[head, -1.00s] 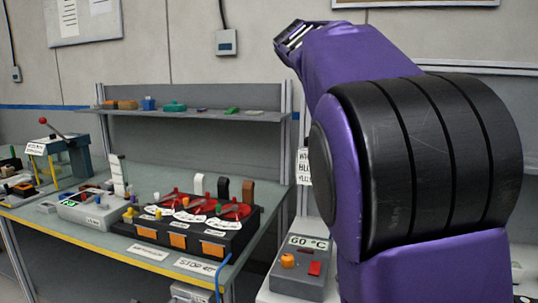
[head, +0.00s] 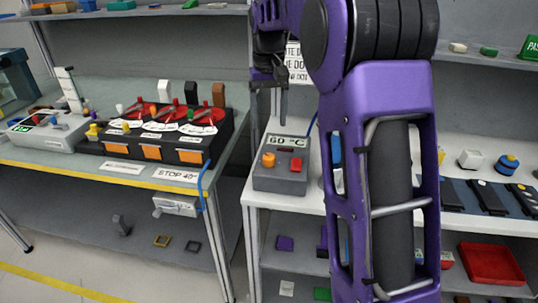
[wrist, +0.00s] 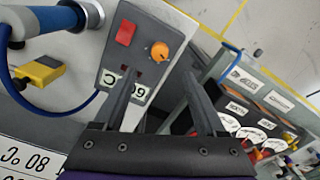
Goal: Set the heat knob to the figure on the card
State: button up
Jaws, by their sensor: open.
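The heat knob (head: 268,159) is a round orange dial on a sloped grey box (head: 280,180) at the left end of a white bench. A panel above it on the box reads 60 °C (head: 287,142). In the wrist view the orange knob (wrist: 160,51) has a pale pointer mark. My gripper (wrist: 160,78) is open and empty, its fingers apart and short of the knob in that view. One finger covers part of the 60 °C panel. In the head view my gripper (head: 283,98) hangs above the box. A white card (wrist: 28,158) at the wrist view's lower left shows upside-down figures, apparently 80 °C.
A red switch (wrist: 125,32) sits beside the knob. A blue cable (wrist: 35,103) and a yellow device (wrist: 40,70) lie near the box. To the left, a table carries a black console (head: 150,145) with red dials. A shelf with small items (head: 285,243) is under the bench.

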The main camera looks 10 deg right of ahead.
aim_at(269, 156)
notch_tip(269, 156, down, 11)
jog(key=shift+r+b, duration=0.1)
jog(key=shift+b, duration=0.7)
grip_shut()
